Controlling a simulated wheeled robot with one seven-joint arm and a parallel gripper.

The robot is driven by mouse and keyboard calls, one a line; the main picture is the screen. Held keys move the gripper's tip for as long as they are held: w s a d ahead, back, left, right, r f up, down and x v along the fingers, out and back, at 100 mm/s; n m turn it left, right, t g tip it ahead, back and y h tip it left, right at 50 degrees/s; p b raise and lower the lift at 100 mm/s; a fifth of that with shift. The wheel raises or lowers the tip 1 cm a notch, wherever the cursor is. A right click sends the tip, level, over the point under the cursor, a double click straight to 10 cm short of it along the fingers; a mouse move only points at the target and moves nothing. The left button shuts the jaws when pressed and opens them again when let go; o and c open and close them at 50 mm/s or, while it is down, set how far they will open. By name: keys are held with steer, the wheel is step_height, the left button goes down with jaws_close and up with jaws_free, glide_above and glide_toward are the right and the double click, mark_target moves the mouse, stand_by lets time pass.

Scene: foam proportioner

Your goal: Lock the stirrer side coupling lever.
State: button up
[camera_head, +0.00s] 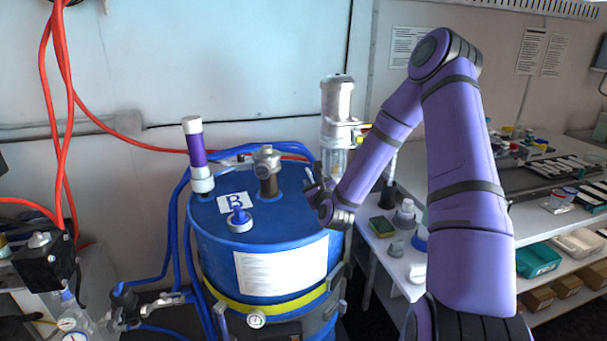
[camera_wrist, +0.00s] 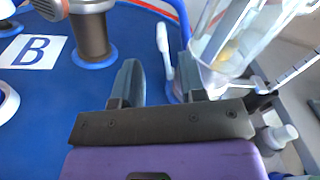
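A blue drum (camera_head: 225,225) marked B stands in front of me. A stirrer unit (camera_head: 337,97) with a metal top and a clear lower part stands at its back right; the clear part (camera_wrist: 225,45) also shows in the wrist view. A slim pale lever (camera_wrist: 163,42) stands beside it, seen in the gap between my fingers. I cannot tell its exact depth or whether it is locked. My gripper (camera_wrist: 160,78) is open, with its two dark fingers apart and no visible grip on the lever. In the head view my gripper (camera_head: 312,190) is low over the drum's right rim.
A metal-capped fitting (camera_head: 267,170) rises from the drum lid, and also shows in the wrist view (camera_wrist: 92,35). A purple-and-white tube (camera_head: 196,155) stands at left. Blue hoses (camera_head: 240,150) run behind. A bench with bottles (camera_head: 404,215) is at right.

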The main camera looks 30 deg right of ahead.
mark_target(310, 174)
steer(key=x, duration=0.7)
steer(key=shift+w+d, duration=0.15)
steer(key=shift+w, duration=0.1)
jaws_close()
